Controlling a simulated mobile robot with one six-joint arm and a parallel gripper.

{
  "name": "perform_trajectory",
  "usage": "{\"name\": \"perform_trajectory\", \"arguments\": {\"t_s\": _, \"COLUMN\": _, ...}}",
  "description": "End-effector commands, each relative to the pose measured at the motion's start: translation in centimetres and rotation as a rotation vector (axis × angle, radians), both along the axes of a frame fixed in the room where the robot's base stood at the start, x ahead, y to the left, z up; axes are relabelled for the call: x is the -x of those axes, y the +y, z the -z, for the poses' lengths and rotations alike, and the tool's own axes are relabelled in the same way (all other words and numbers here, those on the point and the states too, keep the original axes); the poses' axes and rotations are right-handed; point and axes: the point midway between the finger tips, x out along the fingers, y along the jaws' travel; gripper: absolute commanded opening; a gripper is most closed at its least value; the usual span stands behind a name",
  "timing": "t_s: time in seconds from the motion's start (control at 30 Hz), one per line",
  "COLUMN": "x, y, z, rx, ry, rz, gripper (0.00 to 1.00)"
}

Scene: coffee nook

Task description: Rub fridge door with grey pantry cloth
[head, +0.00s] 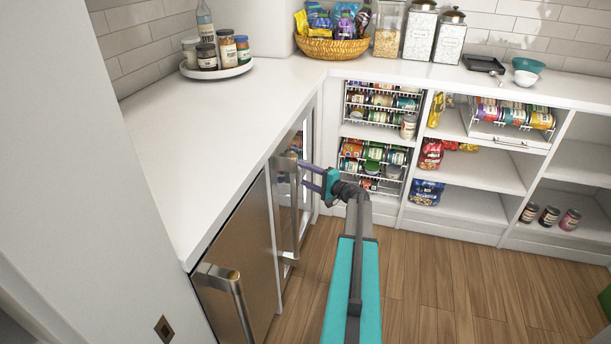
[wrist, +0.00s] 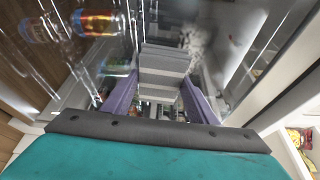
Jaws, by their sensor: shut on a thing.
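The fridge door (head: 306,150) has a glossy glass-like front and stands in the left counter run in the head view, partly hidden by a steel handle (head: 286,200). My gripper (head: 303,175) reaches left toward it, its purple fingers ending close behind the handle. In the wrist view my gripper (wrist: 160,106) has a grey layered block between its purple fingers, which looks like the folded grey pantry cloth (wrist: 164,68). The cloth is hidden in the head view. The glossy surface fills the upper wrist view; I cannot tell whether the cloth touches it.
A brushed steel door (head: 243,262) with its own handle is nearer. A white counter (head: 200,125) runs above the doors. Shelves with can racks (head: 376,157) stand behind my gripper to the right. The wooden floor (head: 450,285) is clear.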

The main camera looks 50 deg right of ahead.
Motion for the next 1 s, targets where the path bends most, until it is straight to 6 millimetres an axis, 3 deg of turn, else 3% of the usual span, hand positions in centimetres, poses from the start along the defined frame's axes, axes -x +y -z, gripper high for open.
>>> {"name": "perform_trajectory", "arguments": {"t_s": 1.0, "x": 2.0, "y": 3.5, "z": 0.0, "rx": 0.0, "ry": 0.0, "rz": 0.001, "gripper": 0.34}}
